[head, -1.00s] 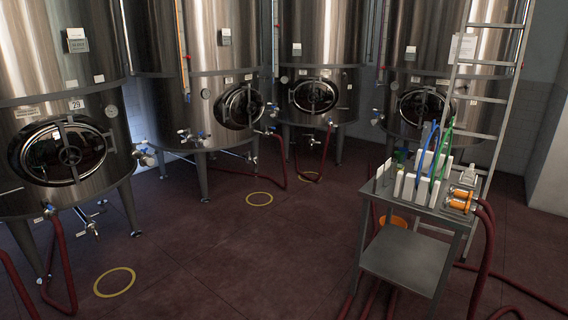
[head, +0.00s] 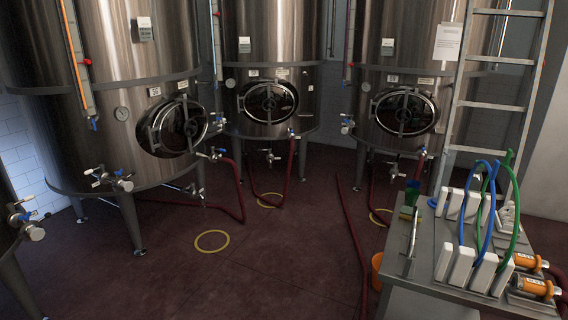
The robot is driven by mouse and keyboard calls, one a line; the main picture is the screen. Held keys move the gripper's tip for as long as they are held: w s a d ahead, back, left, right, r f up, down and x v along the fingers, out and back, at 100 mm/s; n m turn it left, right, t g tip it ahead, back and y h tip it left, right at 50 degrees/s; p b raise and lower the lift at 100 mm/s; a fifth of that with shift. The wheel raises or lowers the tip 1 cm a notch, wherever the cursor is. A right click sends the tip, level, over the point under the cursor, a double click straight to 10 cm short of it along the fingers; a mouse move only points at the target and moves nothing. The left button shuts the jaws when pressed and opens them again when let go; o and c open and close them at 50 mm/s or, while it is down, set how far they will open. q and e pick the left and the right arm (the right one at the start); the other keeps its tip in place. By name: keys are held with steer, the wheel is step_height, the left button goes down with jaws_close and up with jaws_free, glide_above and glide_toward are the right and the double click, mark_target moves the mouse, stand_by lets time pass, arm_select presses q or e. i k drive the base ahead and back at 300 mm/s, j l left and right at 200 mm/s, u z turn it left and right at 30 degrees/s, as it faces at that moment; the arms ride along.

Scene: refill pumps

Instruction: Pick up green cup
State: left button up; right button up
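A small dark green cup (head: 412,191) stands at the far left corner of the grey metal table (head: 425,262) on the right side of the head view. A small yellow and green item (head: 407,213) sits just in front of it, close to its base. The cup looks upright. Neither of my grippers is in view, so nothing shows between them and the cup.
White pump blocks (head: 462,265) with blue and green hoses and orange-ended fittings (head: 535,288) crowd the table's right part. A metal handle (head: 411,240) rises at its left edge. An orange bucket (head: 377,270) stands beside it. A ladder (head: 492,90) leans behind. Open floor lies left.

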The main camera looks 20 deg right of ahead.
mark_target(411, 199)
steer(key=i+z, duration=0.25)
steer(key=i, duration=0.2)
steer(key=i+j+z, duration=0.1)
steer(key=i+z, duration=0.15)
steer(key=i, duration=0.2)
steer(key=i+j+z, duration=0.25)
steer(key=i, duration=0.15)
steer(key=i+j+z, duration=0.25)
steer(key=i, duration=0.2)
steer(key=l, duration=0.1)
